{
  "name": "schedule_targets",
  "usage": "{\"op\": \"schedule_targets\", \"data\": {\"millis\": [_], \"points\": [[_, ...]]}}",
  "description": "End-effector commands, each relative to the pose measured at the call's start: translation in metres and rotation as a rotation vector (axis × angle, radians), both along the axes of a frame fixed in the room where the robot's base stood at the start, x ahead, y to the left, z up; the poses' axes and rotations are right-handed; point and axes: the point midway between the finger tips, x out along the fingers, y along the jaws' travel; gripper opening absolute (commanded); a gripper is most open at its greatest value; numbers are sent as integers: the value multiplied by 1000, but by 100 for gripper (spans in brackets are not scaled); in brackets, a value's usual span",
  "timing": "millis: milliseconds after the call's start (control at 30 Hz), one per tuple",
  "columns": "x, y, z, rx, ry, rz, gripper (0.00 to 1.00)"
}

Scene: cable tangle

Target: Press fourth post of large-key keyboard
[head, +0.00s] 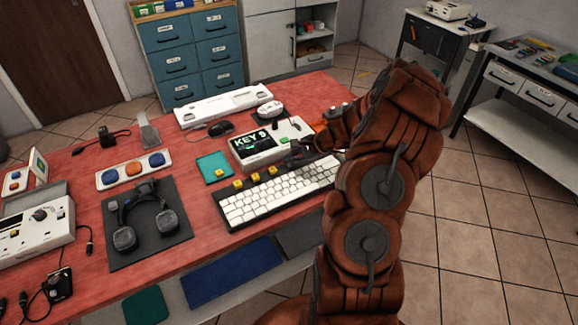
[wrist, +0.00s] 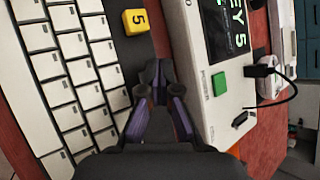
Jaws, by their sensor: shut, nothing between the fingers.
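The large-key keyboard (head: 285,193) has white keys and a dark top strip; it lies at the table's front edge. Three yellow posts stand on the strip in the head view: a left one (head: 238,183), a middle one (head: 255,177) and a right one (head: 272,170). Any post further right is hidden by my gripper (head: 299,158). In the wrist view, a yellow post (wrist: 136,21) marked 5 stands on the strip. My gripper (wrist: 157,80) is shut and empty. Its tips show over the strip, apart from that post in the picture; their height is unclear.
A white device (head: 283,131) with a KEY screen and a green button (wrist: 220,84) stands just behind the keyboard. A teal pad (head: 214,166) lies to its left. Headphones (head: 146,213) on a dark mat and a three-button panel (head: 134,170) are further left.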

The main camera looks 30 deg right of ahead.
Motion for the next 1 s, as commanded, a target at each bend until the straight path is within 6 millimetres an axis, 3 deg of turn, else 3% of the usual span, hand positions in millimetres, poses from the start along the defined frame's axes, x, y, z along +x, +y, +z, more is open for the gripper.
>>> {"op": "schedule_targets", "data": {"millis": [1000], "points": [[0, 0, -9, 0, 0, 0, 0]]}}
